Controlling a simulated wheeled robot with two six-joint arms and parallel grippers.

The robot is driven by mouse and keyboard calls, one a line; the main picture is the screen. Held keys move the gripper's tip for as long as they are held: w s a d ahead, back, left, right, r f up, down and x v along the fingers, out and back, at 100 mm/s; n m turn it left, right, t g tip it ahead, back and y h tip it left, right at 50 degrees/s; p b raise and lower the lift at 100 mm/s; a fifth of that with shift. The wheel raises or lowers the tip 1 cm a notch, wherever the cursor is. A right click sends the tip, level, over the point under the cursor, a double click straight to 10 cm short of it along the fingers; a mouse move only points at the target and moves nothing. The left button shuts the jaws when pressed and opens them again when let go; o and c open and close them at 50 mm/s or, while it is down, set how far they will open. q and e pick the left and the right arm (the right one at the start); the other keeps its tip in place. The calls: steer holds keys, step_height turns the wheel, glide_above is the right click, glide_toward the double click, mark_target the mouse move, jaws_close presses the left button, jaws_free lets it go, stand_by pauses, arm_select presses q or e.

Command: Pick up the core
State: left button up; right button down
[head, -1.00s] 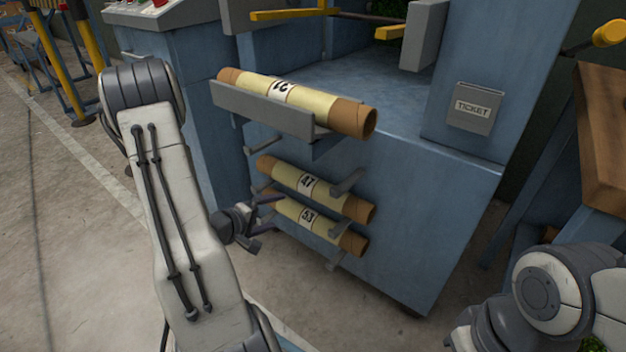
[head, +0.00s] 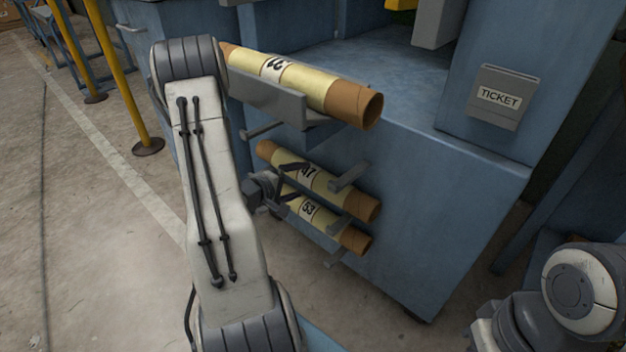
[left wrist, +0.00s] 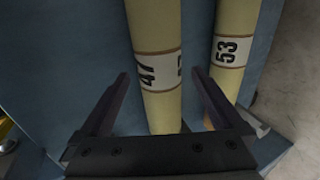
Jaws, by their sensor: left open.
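Three yellow cardboard cores with brown ends are on the side of a blue cabinet. The top core (head: 300,82) lies in a grey trough, and its label seems to read 31. Core 47 (head: 325,185) and core 53 (head: 325,222) rest on grey brackets below it. Core 47 also shows in the left wrist view (left wrist: 155,40), with core 53 (left wrist: 233,45) to its right. My left gripper (head: 292,180) is open at core 47; in the left wrist view its fingers (left wrist: 158,76) lie on either side of this core. I cannot tell whether they touch it.
The grey trough (head: 265,100) juts out above the gripper. The blue cabinet (head: 440,210) stands close behind the cores and carries a TICKET holder (head: 500,97). A yellow post (head: 122,75) stands on the left; open concrete floor (head: 100,240) lies there.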

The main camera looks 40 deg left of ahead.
mark_target(304, 179)
arm_select(q)
steer(key=b+x, duration=0.2)
steer(key=x, duration=0.2)
steer(key=shift+s+a, duration=0.1)
steer(key=shift+w, duration=0.3)
steer(key=c, duration=1.5)
jaws_close()
steer(key=shift+r, duration=0.1)
